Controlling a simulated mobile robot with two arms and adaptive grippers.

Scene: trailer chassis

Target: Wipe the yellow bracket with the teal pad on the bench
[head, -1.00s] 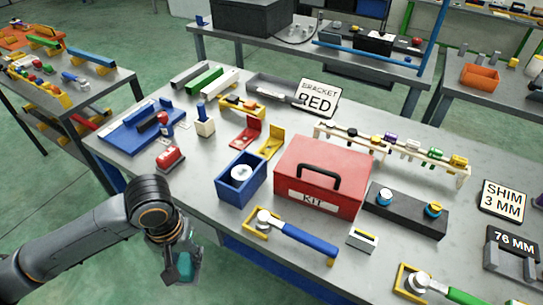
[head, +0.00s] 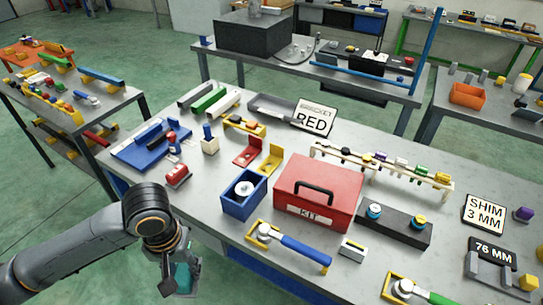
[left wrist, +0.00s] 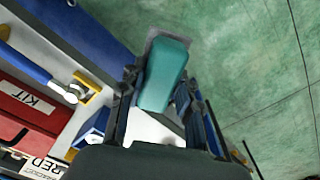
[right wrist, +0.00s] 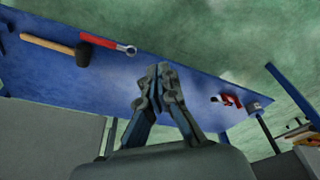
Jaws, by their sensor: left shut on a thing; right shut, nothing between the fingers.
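The yellow bracket (head: 271,161) is L-shaped and stands on the bench (head: 226,153), right of a red bracket (head: 248,152) and behind the blue bin and red kit box. The teal pad (head: 184,277) is in my left gripper (head: 178,282), off the bench's near left edge, above the floor. In the left wrist view the teal pad (left wrist: 165,73) sits between the fingers of the left gripper (left wrist: 158,100), which is shut on it. My right gripper (right wrist: 158,75) is shut and empty in the right wrist view and does not show in the head view.
A blue bin (head: 244,193) and red kit box (head: 318,194) stand in front of the yellow bracket. A red-handled block (head: 177,175) and blue-handled tool (head: 297,248) lie near the front edge. In the right wrist view, a mallet (right wrist: 60,47) lies on a blue surface.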

